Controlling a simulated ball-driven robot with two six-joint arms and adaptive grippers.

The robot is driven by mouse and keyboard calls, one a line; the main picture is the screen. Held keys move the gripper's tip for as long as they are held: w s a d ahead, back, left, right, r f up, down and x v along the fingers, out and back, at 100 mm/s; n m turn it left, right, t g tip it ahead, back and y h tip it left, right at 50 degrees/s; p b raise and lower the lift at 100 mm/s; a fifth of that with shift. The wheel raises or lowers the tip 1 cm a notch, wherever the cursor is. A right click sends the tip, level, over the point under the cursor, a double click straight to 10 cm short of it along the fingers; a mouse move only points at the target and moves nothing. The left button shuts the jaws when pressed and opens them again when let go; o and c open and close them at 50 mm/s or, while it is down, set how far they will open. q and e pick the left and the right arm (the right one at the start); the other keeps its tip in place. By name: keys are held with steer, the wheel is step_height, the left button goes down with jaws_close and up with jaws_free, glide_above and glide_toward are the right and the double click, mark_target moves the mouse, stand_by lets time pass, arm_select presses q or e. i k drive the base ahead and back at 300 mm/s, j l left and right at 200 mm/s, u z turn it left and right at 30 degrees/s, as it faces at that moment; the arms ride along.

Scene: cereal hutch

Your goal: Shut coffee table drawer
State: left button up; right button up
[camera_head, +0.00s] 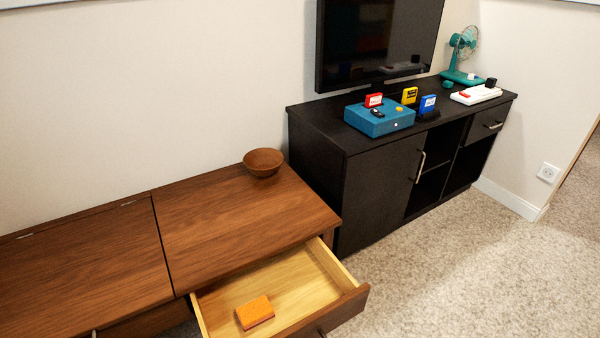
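The coffee table (235,215) is a low brown wooden piece along the wall at the lower left. Its right drawer (290,280) is pulled out toward the bottom of the camera_head view, with a pale wood inside. The drawer's brown front (345,310) is partly cut off by the bottom edge. An orange block (255,312) lies inside the drawer. Neither of my grippers shows in this view.
A brown bowl (263,162) stands on the table's back right. A black cabinet (385,175) adjoins at the right, bearing a blue box (380,118), cartridges and a teal fan (463,50). Carpet (440,270) right of the drawer is clear.

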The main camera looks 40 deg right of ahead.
mark_target(310, 294)
steer(key=z, duration=1.1)
